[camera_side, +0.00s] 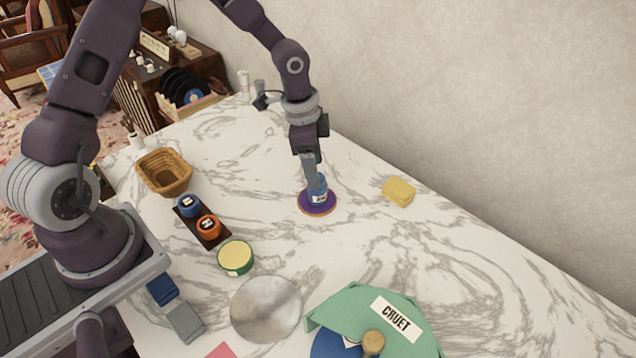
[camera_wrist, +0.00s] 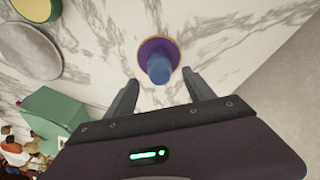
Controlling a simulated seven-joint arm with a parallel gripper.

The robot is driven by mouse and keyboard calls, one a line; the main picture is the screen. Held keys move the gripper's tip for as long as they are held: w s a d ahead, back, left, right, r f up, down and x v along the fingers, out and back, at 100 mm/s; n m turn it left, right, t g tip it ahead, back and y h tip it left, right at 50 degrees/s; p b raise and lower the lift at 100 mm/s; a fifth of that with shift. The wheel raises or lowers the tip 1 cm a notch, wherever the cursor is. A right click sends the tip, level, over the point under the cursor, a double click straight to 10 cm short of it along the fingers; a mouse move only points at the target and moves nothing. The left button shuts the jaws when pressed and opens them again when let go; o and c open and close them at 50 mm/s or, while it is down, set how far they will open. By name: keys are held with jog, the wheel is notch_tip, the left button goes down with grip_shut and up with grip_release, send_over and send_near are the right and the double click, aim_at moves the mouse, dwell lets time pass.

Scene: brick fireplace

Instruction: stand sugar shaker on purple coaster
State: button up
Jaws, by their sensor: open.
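The purple coaster (camera_side: 304,206) lies flat on the marble table, with an orange-brown edge; it also shows in the wrist view (camera_wrist: 146,48). A small blue shaker with a white label (camera_side: 319,195) stands upright on the coaster, and its blue top shows in the wrist view (camera_wrist: 158,69). I take it to be the sugar shaker, though its label is too small to read. My gripper (camera_side: 315,180) is just above and around it in the side view. In the wrist view the open fingers (camera_wrist: 163,88) lie to either side of the shaker, with gaps visible.
A dark tray (camera_side: 211,229) holds a blue jar (camera_side: 188,205) and an orange jar (camera_side: 208,227). The table right of the coaster is mostly clear.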

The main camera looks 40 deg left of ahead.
jog(key=r, duration=0.5)
jog(key=shift+s+a+r, duration=0.1)
jog(key=shift+s+a, duration=0.15)
jog(key=shift+s, duration=0.05)
jog(key=s+r+n+t+y, duration=0.3)
jog(key=s+r+n, duration=0.4)
jog(key=s+r, duration=1.05)
jog(key=s+d+r+n+t+h, duration=0.1)
jog(key=s+n, duration=0.1)
jog(key=s, duration=0.6)
jog(key=shift+r+n+h, duration=0.2)
jog(key=shift+n+h, duration=0.1)
